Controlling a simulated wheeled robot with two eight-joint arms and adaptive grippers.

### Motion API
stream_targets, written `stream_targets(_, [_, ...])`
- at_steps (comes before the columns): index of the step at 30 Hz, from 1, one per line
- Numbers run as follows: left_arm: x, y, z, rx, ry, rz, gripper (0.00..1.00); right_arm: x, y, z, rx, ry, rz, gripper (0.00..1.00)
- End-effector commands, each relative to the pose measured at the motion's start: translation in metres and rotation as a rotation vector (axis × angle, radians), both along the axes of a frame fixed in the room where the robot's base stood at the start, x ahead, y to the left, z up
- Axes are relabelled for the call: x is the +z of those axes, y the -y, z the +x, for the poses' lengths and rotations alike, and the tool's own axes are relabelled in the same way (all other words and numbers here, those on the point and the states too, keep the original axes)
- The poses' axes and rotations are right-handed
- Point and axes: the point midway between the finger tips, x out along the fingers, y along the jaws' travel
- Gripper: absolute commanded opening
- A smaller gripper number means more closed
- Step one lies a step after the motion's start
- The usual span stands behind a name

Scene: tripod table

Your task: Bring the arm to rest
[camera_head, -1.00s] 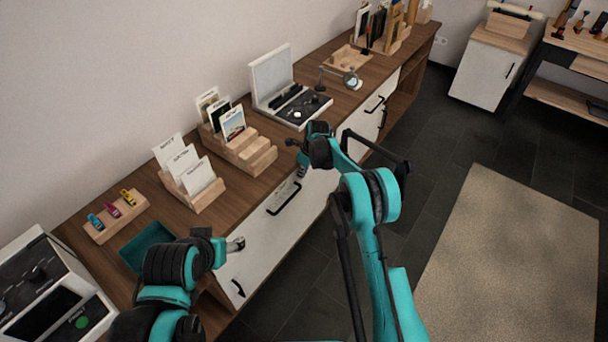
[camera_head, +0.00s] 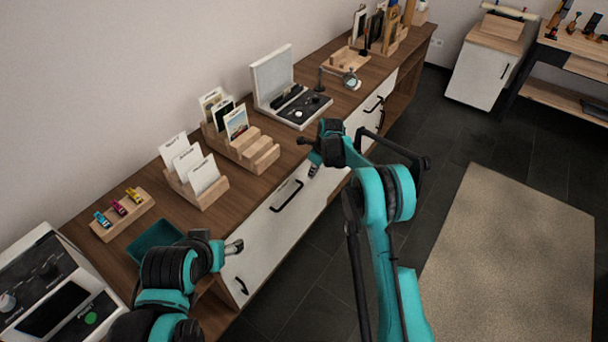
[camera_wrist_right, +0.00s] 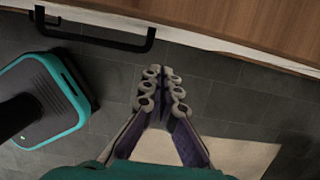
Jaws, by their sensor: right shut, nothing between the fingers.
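My right arm, teal and black, reaches forward in the head view. Its gripper (camera_head: 314,170) hangs in front of the white drawer fronts, just right of a black drawer handle (camera_head: 287,196), with nothing held. In the right wrist view my right gripper's fingers (camera_wrist_right: 162,88) are together and empty above the dark floor, apart from the cabinet. My left arm is bent at the lower left of the head view. Its gripper (camera_head: 234,247) is small there, near the table's front edge beside a teal tray (camera_head: 155,240); its opening is unclear.
The wooden counter (camera_head: 225,207) carries card holders (camera_head: 207,190), a block with small coloured items (camera_head: 122,215), an open case (camera_head: 290,100) and a grey control unit (camera_head: 45,290). A black handle (camera_wrist_right: 95,38) is close in the wrist view. Open floor and a beige rug (camera_head: 510,250) lie right.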

Motion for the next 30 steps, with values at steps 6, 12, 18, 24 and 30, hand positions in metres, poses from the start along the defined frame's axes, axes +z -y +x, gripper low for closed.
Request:
stream_targets(6, [0.025, 0.0, 0.001, 0.0, 0.001, 0.0, 0.66, 0.052, 0.011, -0.008, -0.002, -0.002, -0.001, 0.0])
stream_targets(12, [0.031, 0.0, 0.001, 0.0, 0.001, 0.0, 0.66, 0.073, 0.015, -0.011, -0.002, -0.002, -0.002, 0.0])
stream_targets(18, [0.031, 0.0, 0.001, 0.0, 0.001, 0.0, 0.66, 0.076, 0.016, -0.012, -0.001, -0.002, -0.002, 0.0])
stream_targets(24, [0.031, 0.0, 0.001, 0.0, 0.001, 0.0, 0.66, 0.104, 0.022, -0.023, 0.094, 0.039, -0.025, 0.0])
stream_targets(30, [0.031, 0.0, 0.001, 0.0, 0.001, 0.0, 0.66, 0.181, 0.041, -0.068, 0.403, 0.166, -0.12, 0.0])
